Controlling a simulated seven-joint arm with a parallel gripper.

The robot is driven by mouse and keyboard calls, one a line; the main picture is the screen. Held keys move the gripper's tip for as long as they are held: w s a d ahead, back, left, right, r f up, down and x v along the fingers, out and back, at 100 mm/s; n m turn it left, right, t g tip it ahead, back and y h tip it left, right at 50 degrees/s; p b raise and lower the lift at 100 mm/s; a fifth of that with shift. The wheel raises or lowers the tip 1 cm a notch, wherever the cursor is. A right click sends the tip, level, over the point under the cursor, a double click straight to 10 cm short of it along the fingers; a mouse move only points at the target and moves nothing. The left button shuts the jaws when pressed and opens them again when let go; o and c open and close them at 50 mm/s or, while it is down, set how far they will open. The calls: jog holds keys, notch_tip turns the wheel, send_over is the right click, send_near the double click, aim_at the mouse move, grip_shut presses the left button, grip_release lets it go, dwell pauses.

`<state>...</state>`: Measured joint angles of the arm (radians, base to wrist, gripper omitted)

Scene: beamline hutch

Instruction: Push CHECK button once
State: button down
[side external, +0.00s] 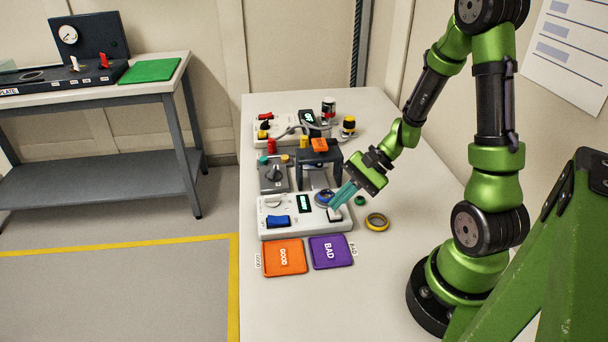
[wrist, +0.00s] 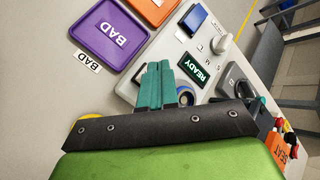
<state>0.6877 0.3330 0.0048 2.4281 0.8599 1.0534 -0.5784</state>
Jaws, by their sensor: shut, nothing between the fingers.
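A light control box (side external: 290,231) stands on the white table; it also shows in the wrist view (wrist: 128,88). It has a lit READY display (wrist: 194,68), a blue rocker switch (side external: 279,221) and a grey knob (wrist: 219,44). A small pale button (side external: 334,215) sits at its right end; its label is unreadable, so I cannot confirm it is CHECK. My gripper (side external: 335,206) is shut and empty, its teal fingers pointing down just over that button. I cannot tell whether they touch. In the wrist view my gripper (wrist: 158,65) hides the button.
An orange GOOD tray (side external: 269,259) and a purple BAD tray (side external: 316,256) lie in front of the box. A dark fixture (side external: 320,153) with an orange top stands behind it. Yellow (side external: 377,226) and green (side external: 360,201) rings lie to the right. The table's front is clear.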

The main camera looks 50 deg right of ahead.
aim_at(339, 211)
jog(key=shift+f, duration=0.55)
dwell(0.6)
jog(key=shift+r, duration=0.85)
jog(key=shift+r, duration=2.5)
